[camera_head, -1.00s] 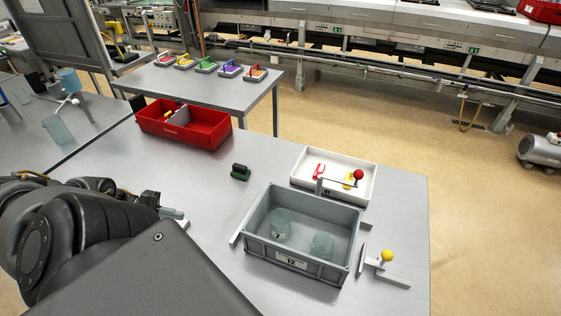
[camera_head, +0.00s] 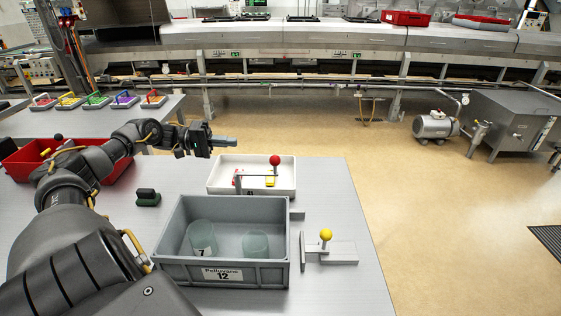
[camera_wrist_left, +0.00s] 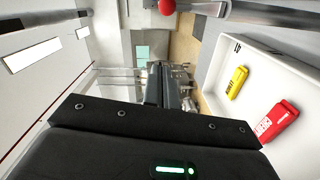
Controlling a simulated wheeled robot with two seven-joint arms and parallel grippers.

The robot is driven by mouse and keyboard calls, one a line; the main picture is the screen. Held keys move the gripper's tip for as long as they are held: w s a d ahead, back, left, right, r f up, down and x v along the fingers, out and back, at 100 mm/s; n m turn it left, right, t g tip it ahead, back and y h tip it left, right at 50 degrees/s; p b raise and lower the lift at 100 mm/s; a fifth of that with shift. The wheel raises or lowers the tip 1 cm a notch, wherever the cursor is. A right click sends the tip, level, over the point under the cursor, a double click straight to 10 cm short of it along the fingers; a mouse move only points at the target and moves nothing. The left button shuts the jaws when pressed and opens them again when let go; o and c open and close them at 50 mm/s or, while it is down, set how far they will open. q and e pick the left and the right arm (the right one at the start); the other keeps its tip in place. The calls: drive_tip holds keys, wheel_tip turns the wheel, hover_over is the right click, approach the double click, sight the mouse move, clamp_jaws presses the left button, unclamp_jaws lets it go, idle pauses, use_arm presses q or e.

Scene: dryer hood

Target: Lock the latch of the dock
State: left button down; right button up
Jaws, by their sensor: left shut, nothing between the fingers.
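The grey crate labelled 12 (camera_head: 224,275) sits at the table's front between dock parts. Two cloudy beakers (camera_head: 203,240) stand inside it. A red-ball lever (camera_head: 275,161) on a thin bar stands behind the crate, in front of the white tray; its red ball also shows at the top of the left wrist view (camera_wrist_left: 167,6). A yellow-ball handle (camera_head: 325,235) on a grey plate stands right of the crate, beside an upright plate. I cannot tell which is the latch.
The white tray (camera_head: 222,188) holds a yellow and a red item, clearer in the left wrist view (camera_wrist_left: 237,82). A dark green block (camera_head: 147,198) lies left of the crate. A red bin (camera_head: 22,162) is at far left.

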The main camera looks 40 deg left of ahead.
use_arm(q)
drive_tip(key=shift+w+r, duration=0.1)
drive_tip(key=shift+w, duration=0.15)
drive_tip(key=shift+d, duration=0.1)
drive_tip(key=w+d+p, duration=0.2)
drive_tip(key=d+p, duration=0.1)
drive_tip(key=d, duration=0.2)
drive_tip(key=w+d+f+p, duration=0.1)
drive_tip(key=d+p, duration=0.1)
drive_tip(key=d, duration=0.4)
drive_tip(key=shift+w+f+p, duration=0.15)
drive_tip(key=shift+w+p, duration=0.2)
drive_tip(key=shift+p, duration=0.05)
